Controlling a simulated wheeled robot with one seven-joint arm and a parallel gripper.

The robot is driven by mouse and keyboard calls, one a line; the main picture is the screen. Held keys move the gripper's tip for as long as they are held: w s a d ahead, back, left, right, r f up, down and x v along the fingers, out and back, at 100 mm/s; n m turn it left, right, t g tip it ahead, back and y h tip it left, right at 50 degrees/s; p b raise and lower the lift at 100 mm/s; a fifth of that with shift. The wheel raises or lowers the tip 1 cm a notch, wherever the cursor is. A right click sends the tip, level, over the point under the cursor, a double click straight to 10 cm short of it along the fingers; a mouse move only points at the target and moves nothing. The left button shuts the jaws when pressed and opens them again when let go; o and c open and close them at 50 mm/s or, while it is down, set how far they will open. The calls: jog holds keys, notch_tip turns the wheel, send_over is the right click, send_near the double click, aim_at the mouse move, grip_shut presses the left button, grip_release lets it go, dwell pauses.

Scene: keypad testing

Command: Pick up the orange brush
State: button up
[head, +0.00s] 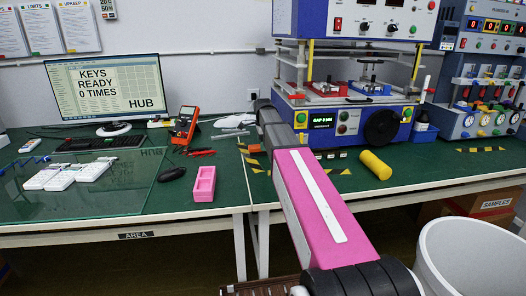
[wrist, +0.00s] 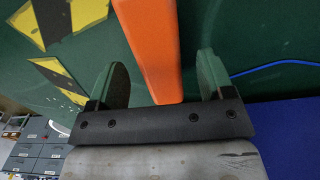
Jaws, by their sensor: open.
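The orange brush shows in the wrist view as a smooth orange bar (wrist: 150,40). It runs from the top edge down between the fingers of my gripper (wrist: 161,66). The fingers are apart, one on each side of the bar, with a gap on both sides. The bar's lower end meets the dark edge of the gripper body in the picture; I cannot tell whether they touch. The brush's far end is out of frame.
Yellow-black tape (wrist: 62,18) marks the green surface (wrist: 270,45) left of the brush. A blue cable (wrist: 275,67) lies right. The blue test machine (head: 345,130) stands by my arm. A yellow cylinder (head: 375,165) and a pink tray (head: 204,184) flank the arm.

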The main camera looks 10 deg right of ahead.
notch_tip(320, 180, down, 2)
jog(key=c, duration=1.1)
jog(key=shift+o, duration=0.2)
jog(key=shift+r, duration=0.15)
jog(key=shift+r, duration=0.45)
jog(key=r, duration=0.2)
jog(key=s+a+r, duration=0.1)
jog(key=shift+r, duration=0.3)
jog(key=s+a+r, duration=0.6)
jog(key=a, duration=0.2)
jog(key=shift+s+r, duration=0.15)
jog(key=shift+s, duration=0.05)
